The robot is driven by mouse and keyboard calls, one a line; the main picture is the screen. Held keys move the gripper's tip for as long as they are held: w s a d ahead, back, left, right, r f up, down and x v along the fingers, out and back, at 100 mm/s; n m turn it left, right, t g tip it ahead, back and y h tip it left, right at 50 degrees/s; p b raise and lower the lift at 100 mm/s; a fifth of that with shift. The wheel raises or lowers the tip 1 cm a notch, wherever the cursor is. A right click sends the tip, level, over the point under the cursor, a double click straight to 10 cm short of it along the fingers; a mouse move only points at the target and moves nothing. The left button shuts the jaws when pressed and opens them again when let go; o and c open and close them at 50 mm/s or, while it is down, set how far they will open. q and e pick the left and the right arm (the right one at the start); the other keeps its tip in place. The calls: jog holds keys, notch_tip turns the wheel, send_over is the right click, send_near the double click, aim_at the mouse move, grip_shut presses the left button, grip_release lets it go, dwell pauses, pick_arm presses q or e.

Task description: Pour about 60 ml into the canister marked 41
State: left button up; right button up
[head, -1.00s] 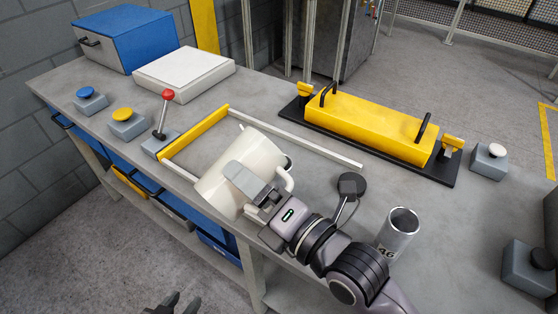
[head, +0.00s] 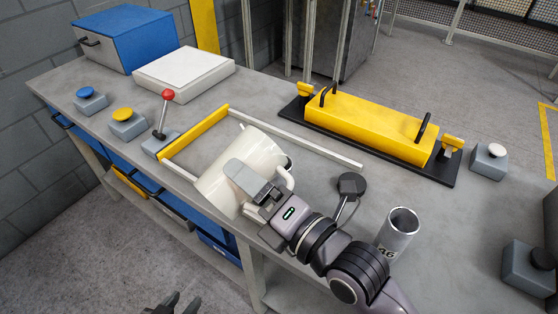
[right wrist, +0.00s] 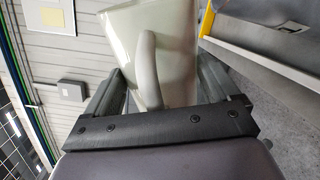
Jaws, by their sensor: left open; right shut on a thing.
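My right gripper (head: 258,188) is shut on a cream-white jug (head: 259,150) and holds it tilted well over to the left, above the front part of the bench. The jug and its handle also show between the fingers in the right wrist view (right wrist: 178,55). The inside of the jug and any stream from it cannot be seen. A metal canister (head: 400,226) marked 46 stands upright to the right of my right forearm. No canister marked 41 is visible; the jug and arm hide part of the bench. My left gripper (head: 178,304) is open and empty at the bottom edge, off the bench.
A yellow bar (head: 195,147) and a pale rail (head: 300,140) lie around the jug. A red-knobbed lever (head: 168,95), button boxes (head: 127,123), a white slab (head: 184,70) and a blue box (head: 125,38) stand left. A yellow block with handles (head: 368,128) stands at the back right.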

jog(key=shift+r+m, duration=0.25)
jog(key=shift+m, duration=0.05)
dwell(1.4)
jog(key=shift+f, duration=0.1)
jog(key=shift+f+n, duration=0.35)
jog(key=shift+n, duration=0.25)
jog(key=n+p, duration=0.2)
jog(key=shift+r+n, duration=0.1)
jog(key=shift+n, duration=0.3)
jog(key=shift+f+n+b, duration=0.3)
jog(key=shift+f+b, duration=0.05)
jog(key=shift+f, duration=0.3)
jog(key=shift+f+n, duration=0.3)
jog(key=shift+n, duration=0.3)
jog(key=shift+f, duration=0.1)
